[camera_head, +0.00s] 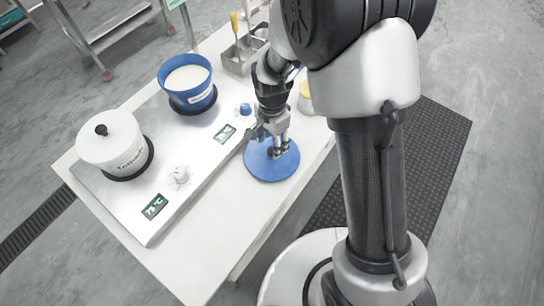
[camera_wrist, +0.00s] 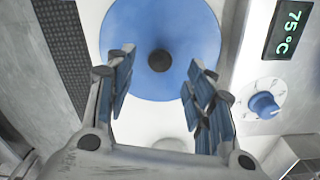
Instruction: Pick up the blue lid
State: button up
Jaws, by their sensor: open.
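The blue lid (camera_head: 262,172) is a flat round disc lying on the white table beside the cooking plate's right edge. In the wrist view the blue lid (camera_wrist: 190,30) fills the top middle, with a dark round knob (camera_wrist: 160,60) at its centre. I cannot tell whether the fingertips touch the lid.
The cooking plate (camera_head: 207,152) holds a white lidded pot (camera_head: 108,145) and a blue pot (camera_head: 190,92) of white contents. A metal holder (camera_head: 236,62) and a yellow-topped container (camera_head: 306,92) stand behind my gripper. Free table (camera_head: 215,250) lies in front of the lid.

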aim_at(258, 160)
notch_tip(258, 160, down, 5)
jog(key=b, duration=0.2)
jog(key=shift+f+b, duration=0.15)
jog(key=shift+b, duration=0.15)
grip_shut()
dwell(0.4)
